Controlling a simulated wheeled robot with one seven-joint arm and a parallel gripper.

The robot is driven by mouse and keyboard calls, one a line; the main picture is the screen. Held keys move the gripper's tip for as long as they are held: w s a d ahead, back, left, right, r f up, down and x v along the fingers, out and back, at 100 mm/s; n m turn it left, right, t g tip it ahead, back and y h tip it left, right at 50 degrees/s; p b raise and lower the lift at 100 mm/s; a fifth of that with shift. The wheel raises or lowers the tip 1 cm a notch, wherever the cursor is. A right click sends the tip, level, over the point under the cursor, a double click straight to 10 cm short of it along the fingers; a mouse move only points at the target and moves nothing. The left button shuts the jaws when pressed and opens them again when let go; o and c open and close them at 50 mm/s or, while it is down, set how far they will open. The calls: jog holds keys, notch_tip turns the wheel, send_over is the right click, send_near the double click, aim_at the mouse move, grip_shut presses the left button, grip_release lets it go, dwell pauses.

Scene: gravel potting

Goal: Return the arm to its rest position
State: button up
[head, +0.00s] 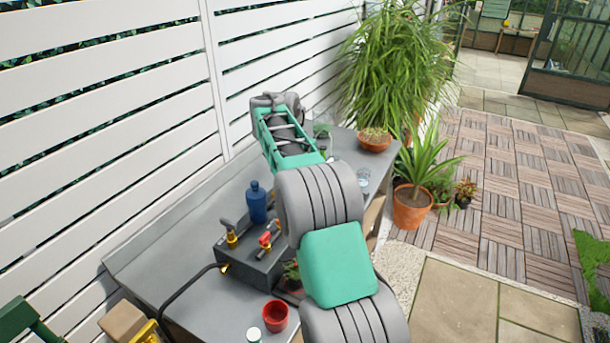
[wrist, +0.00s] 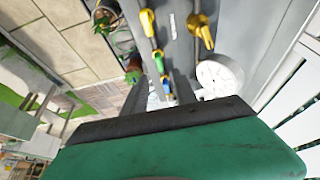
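My arm, green and grey, reaches from the lower right of the head view out over the grey bench. Its grey far end is by the white fence, above the bench's far part. My gripper's fingers cannot be made out there. In the wrist view, my gripper (wrist: 158,82) shows two dark fingers standing apart behind a black-edged green housing. Small items on the bench show between them, and nothing appears gripped.
The grey bench (head: 185,275) holds a blue bottle (head: 257,202), a grey block with brass taps (head: 243,262) and a red pot (head: 275,316). A large plant's terracotta pot (head: 375,142) is at the far end. A white slatted fence (head: 110,95) runs behind. Paving right is open.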

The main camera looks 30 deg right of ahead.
dwell(0.3)
jog(key=s+a+r+n+t+y, duration=0.1)
jog(key=s+a+r+n, duration=0.2)
jog(key=s+a, duration=0.35)
jog(key=s+a+r+n+y, duration=0.1)
jog(key=s+a+r+n, duration=0.15)
jog(key=s+a, duration=0.4)
jog(key=s+a+f+n+y, duration=0.1)
jog(key=s+a+f+n, duration=0.2)
jog(key=s, duration=0.6)
jog(key=s+a+f+n, duration=0.3)
jog(key=s+a+f, duration=0.2)
jog(key=s, duration=0.4)
jog(key=shift+s+a+y, duration=0.25)
jog(key=shift+a+y, duration=0.15)
jog(key=shift+a, duration=0.3)
